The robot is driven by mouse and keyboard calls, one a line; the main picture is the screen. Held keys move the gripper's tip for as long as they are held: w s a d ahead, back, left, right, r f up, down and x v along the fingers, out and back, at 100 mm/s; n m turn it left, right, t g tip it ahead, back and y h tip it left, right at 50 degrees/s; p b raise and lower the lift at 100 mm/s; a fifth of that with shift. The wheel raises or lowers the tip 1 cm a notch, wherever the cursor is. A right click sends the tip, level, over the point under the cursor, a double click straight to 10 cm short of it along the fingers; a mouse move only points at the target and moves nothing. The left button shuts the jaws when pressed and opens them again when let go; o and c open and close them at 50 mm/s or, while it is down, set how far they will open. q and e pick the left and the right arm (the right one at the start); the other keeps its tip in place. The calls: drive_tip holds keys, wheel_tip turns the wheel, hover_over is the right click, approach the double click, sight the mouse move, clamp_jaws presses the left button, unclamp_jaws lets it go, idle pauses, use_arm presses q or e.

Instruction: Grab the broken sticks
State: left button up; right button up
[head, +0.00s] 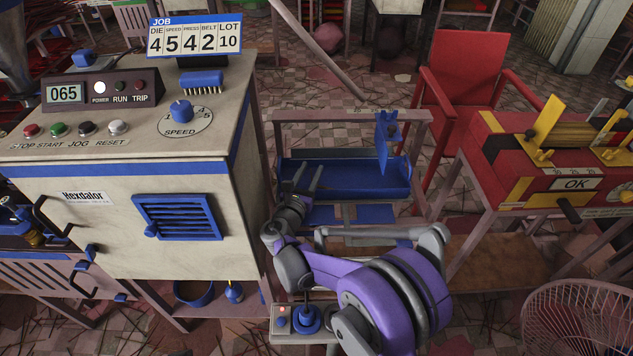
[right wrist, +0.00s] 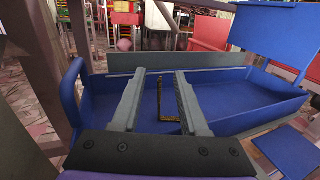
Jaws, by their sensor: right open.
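Thin brown broken sticks (right wrist: 186,106) lie on the floor of the blue tray (right wrist: 232,112); how many pieces there are is hard to tell. In the right wrist view they show between the two grey fingers of my right gripper (right wrist: 158,82). The tray also shows in the head view (head: 372,174), where the sticks are too small to make out. My right gripper (head: 308,172) is open and empty at the tray's left end, its fingers pointing over the tray. My left gripper is not in view.
The cream extruder cabinet (head: 105,183) is close on the left. A red chair (head: 458,95) and a red machine (head: 560,165) stand to the right. A wire fan guard (head: 580,318) is at lower right.

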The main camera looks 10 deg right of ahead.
drive_tip(key=shift+w+d, duration=0.15)
drive_tip(key=shift+w, duration=0.15)
clamp_jaws()
